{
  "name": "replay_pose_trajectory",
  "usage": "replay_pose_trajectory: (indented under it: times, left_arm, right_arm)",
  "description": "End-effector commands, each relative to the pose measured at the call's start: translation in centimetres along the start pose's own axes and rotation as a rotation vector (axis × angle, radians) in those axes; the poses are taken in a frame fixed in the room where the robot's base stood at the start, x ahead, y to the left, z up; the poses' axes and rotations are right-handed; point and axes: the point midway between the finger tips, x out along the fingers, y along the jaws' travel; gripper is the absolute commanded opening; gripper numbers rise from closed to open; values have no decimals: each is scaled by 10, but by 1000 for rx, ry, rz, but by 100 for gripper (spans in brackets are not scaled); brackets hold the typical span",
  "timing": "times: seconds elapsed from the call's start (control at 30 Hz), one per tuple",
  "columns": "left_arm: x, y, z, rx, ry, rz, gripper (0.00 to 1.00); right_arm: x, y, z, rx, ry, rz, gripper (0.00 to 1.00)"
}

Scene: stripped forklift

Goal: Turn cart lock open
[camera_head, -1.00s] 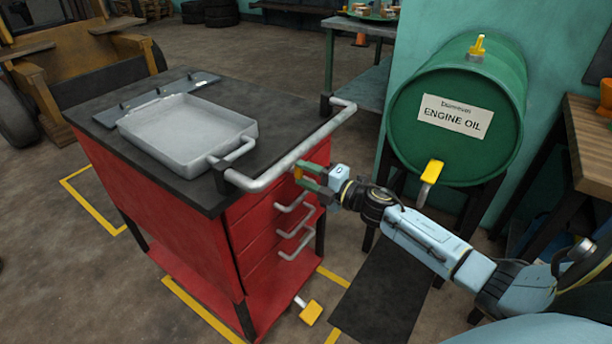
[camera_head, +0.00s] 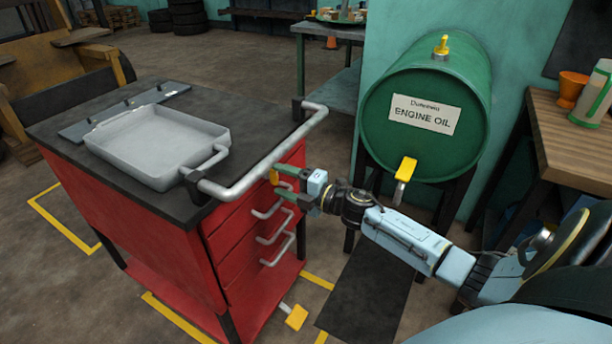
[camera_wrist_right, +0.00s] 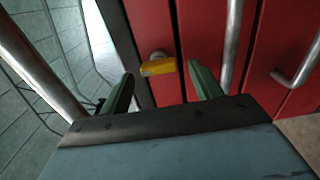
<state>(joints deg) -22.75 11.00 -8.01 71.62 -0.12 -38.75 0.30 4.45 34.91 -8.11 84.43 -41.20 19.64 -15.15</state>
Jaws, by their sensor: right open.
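The cart lock is a small yellow handle (camera_head: 273,176) on the upper front of the red tool cart (camera_head: 140,225), below the grey push bar (camera_head: 262,168). In the right wrist view the lock (camera_wrist_right: 158,67) lies roughly crosswise on a round metal base. My right gripper (camera_head: 287,188) is open in front of the cart face, its green fingers pointing at the lock. In the right wrist view the lock shows between the two fingertips of that gripper (camera_wrist_right: 161,71), with a gap on each side. Contact does not show. My left gripper is not in view.
A grey tray (camera_head: 155,145) lies on the cart top. Drawer handles (camera_head: 277,250) stick out below the lock. A yellow pedal (camera_head: 296,317) is near the floor.

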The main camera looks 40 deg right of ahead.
Motion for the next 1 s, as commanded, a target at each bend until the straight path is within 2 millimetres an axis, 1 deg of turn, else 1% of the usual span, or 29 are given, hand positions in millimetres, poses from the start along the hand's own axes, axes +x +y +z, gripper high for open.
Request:
replay_pose_trajectory:
  times: [0.07, 0.2, 0.4, 0.6, 0.7, 0.8, 1.0]
  left_arm:
    - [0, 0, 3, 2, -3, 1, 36]
    - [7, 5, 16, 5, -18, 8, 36]
    - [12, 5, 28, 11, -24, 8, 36]
    - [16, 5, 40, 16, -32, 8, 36]
    - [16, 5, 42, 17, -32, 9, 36]
    - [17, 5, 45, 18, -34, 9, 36]
    - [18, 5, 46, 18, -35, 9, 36]
  right_arm:
    - [-12, 0, 0, 2, 0, -3, 64]
    - [-38, 0, 0, 0, -1, -4, 64]
    - [-78, 0, 0, 0, -1, -5, 64]
    - [-109, 0, 0, 0, 0, -3, 64]
    - [-119, 0, 0, 0, 0, -1, 64]
    - [-124, 0, 0, -1, -1, -1, 64]
    - [-126, 0, 0, -2, -1, 0, 64]
